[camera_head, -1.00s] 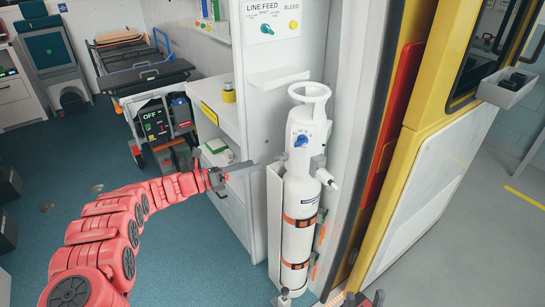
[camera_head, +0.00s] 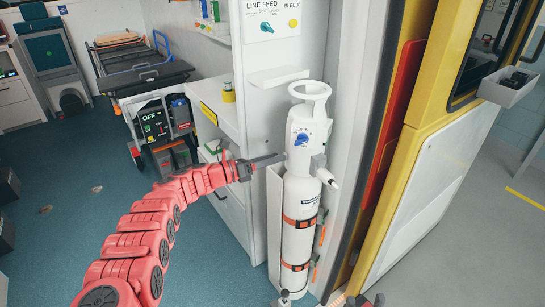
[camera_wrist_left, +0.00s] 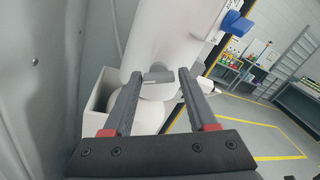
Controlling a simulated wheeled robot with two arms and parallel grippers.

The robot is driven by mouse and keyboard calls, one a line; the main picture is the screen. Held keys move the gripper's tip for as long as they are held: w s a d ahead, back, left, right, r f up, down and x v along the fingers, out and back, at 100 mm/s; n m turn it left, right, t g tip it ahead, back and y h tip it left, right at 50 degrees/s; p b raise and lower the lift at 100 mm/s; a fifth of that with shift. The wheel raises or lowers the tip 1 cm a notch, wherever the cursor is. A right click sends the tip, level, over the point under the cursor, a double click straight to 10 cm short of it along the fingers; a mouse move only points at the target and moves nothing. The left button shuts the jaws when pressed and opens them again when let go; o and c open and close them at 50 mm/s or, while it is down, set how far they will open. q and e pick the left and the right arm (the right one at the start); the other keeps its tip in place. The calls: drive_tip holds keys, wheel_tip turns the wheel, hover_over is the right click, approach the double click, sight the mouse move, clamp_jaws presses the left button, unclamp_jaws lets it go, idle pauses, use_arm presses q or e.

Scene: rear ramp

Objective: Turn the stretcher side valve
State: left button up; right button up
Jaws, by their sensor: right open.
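The white cylinder (camera_head: 303,190) stands upright, strapped beside the cabinet, with a blue knob (camera_head: 302,140) on its front. My left gripper (camera_head: 280,158) points right at the cylinder's left, stretcher-facing side, just below the blue knob's level. In the left wrist view, my left gripper (camera_wrist_left: 154,78) is open, its fingers apart. A small grey valve handle (camera_wrist_left: 158,77) shows between and just beyond the fingertips; I cannot tell if they touch it. The head view hides this handle behind the gripper. My right gripper (camera_head: 361,300) barely shows at the bottom edge, open.
A white outlet (camera_head: 327,179) sticks out of the cylinder's right side. A line feed panel (camera_head: 272,20) is on the wall above. The stretcher (camera_head: 150,75) stands at the back left. The yellow door frame (camera_head: 408,110) bounds the right.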

use_arm(q)
clamp_jaws()
drive_tip(key=shift+m, duration=0.3)
drive_tip(key=shift+s+d+m+b, duration=0.1)
drive_tip(key=shift+m+b, duration=7.05)
drive_tip(key=shift+m, duration=4.35)
